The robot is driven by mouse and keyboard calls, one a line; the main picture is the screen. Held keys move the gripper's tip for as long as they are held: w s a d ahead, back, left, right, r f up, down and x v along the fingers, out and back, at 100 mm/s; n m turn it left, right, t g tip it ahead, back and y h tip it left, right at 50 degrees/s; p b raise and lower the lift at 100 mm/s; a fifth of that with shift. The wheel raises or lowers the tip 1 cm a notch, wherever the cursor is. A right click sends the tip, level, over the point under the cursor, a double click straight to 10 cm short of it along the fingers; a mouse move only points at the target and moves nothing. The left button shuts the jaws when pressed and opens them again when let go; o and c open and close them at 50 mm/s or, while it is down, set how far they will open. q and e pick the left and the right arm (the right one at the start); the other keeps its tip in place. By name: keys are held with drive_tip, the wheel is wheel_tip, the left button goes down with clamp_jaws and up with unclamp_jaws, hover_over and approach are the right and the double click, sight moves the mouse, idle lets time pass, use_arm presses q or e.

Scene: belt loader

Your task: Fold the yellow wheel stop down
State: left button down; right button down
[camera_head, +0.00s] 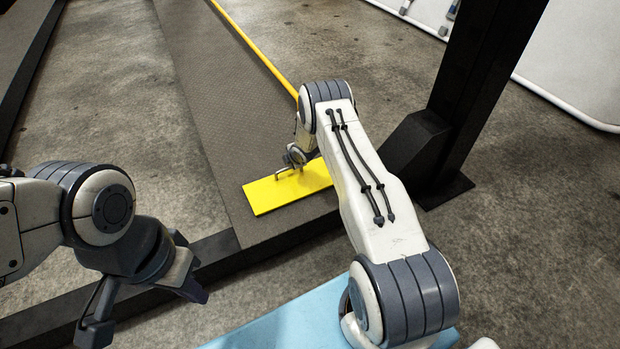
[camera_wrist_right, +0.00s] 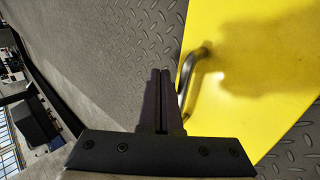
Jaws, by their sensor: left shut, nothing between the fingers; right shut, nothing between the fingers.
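The yellow wheel stop (camera_head: 270,195) is a flat plate across the near end of the grey tread-plate track. It looks close to flat, but I cannot tell its exact tilt. A bent metal handle (camera_wrist_right: 188,78) rises from its face. My right gripper (camera_head: 297,157) is over the plate, by the handle. In the right wrist view its two fingers (camera_wrist_right: 162,75) are together and empty, beside the handle; I cannot tell whether they touch it. My right forearm hides the plate's right end. My left gripper (camera_head: 145,312) is shut and empty, low at the left, away from the wheel stop.
A dark post (camera_head: 478,90) with a wide foot stands right of the track. A yellow rail (camera_head: 255,50) runs along the track's right edge. A dark beam (camera_head: 215,247) crosses the near end. Bare concrete (camera_head: 540,230) lies at the right.

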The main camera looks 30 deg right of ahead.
drive_tip(key=shift+w+a+f+b, duration=0.1)
drive_tip(key=shift+w+f+b, duration=0.1)
drive_tip(key=shift+f, duration=0.25)
drive_tip(key=shift+w+a+f+b, duration=0.1)
drive_tip(key=shift+w+f+b, duration=0.1)
drive_tip(key=shift+f, duration=0.25)
use_arm(q)
drive_tip(key=shift+w+d+f, duration=0.15)
drive_tip(key=shift+w+f, duration=0.25)
drive_tip(key=shift+f, duration=0.25)
use_arm(e)
drive_tip(key=shift+f, duration=0.1)
